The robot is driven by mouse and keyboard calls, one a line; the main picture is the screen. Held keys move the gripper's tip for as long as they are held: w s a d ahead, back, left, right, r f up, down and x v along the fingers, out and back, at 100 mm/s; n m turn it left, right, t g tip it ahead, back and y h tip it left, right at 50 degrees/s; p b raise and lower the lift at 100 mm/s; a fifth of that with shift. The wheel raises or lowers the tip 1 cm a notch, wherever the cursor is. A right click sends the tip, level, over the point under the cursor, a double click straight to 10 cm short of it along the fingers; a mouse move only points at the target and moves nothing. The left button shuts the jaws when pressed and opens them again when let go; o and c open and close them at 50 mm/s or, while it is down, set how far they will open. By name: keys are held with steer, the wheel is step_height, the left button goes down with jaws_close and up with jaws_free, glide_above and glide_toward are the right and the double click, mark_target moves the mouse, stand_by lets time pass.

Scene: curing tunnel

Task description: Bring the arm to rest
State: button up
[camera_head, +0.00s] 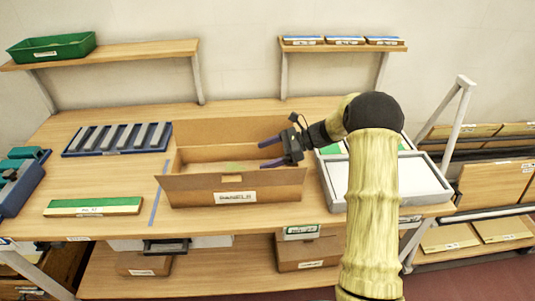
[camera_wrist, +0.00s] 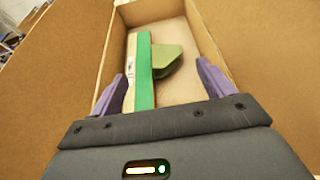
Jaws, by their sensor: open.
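My gripper (camera_head: 271,153) is above the right part of an open cardboard box (camera_head: 185,185) on the table, labelled on its front. In the wrist view my gripper (camera_wrist: 165,85) shows two purple fingers spread apart with nothing held between them. Beyond the fingers, inside the box, lie a green-topped strip with a pale labelled side (camera_wrist: 144,75) and an olive-green block (camera_wrist: 170,60) beside it. My arm bends over from the right side of the table. In the head view the box's contents are mostly hidden by its front wall.
A green-topped strip (camera_head: 93,206) lies left of the box, and a blue slotted tray (camera_head: 75,143) is behind it. A grey-rimmed white tray (camera_head: 436,186) stands on the right, partly behind my arm. Shelves hold a green bin (camera_head: 52,47) and flat pieces (camera_head: 343,40). A rack (camera_head: 462,110) stands right.

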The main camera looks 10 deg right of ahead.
stand_by(0.4)
step_height(320, 180, up, 10)
steer(key=p, duration=1)
